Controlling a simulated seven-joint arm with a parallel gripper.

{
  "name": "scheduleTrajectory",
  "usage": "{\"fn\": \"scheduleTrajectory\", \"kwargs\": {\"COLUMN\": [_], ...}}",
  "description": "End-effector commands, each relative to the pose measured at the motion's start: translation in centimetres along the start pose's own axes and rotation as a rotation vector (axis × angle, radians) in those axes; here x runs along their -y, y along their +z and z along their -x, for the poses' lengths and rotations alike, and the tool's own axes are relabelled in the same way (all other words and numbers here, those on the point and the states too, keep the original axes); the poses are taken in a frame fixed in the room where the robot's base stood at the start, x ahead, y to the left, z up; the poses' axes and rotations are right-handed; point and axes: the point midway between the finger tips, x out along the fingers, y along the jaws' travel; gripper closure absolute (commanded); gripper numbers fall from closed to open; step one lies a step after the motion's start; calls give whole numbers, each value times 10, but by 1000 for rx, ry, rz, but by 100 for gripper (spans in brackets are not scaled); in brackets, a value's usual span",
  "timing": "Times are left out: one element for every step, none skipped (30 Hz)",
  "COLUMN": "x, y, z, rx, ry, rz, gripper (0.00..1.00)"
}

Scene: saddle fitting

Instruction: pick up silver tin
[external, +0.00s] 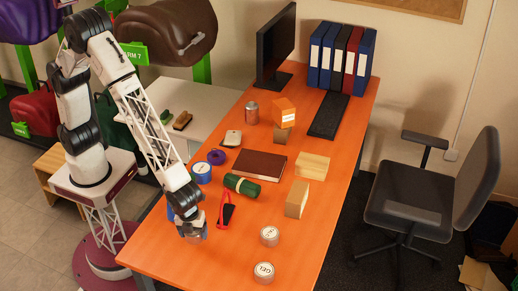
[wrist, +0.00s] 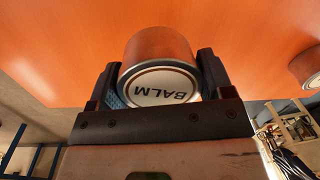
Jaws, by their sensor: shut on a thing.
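A silver tin (wrist: 160,80) with a white lid marked BALM sits between the two fingers of my gripper (wrist: 157,62) in the wrist view. The fingers are shut on its sides. Its side reflects the orange of the table. In the external view my gripper (external: 193,231) points down at the near left part of the table and mostly hides the tin. I cannot tell whether the tin touches the table.
Two similar tins stand on the orange table (external: 160,255), one at right (external: 269,236) and one near the front (external: 263,272). A red-handled tool (external: 226,210), a green roll (external: 242,185) and a blue tin (external: 202,172) lie close to my gripper. The front left tabletop is clear.

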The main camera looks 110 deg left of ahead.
Motion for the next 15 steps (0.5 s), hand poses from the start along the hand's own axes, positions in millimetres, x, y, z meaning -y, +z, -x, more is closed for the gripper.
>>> {"fn": "scheduleTrajectory", "kwargs": {"x": [-6,-9,-12,-15,-17,-19,-21,-23,-25,-26,-27,-28,-28,-29,-30], "y": [4,5,7,9,10,12,13,14,15,16,16,17,17,17,18], "z": [2,2,2,3,4,4,5,5,5,5,5,5,6,6,6], "rx": [0,0,0,0,0,0,0,0,0,0,0,0,0,0,0], "ry": [0,0,0,0,0,-1,-1,-1,-1,-1,-1,-1,-1,-1,-1], "rz": [0,0,0,0,0,0,0,0,0,0,0,0,0,0,0], "gripper": [55,55,55,55,55,55,55,55,55,55,55,55,55,55,55]}}
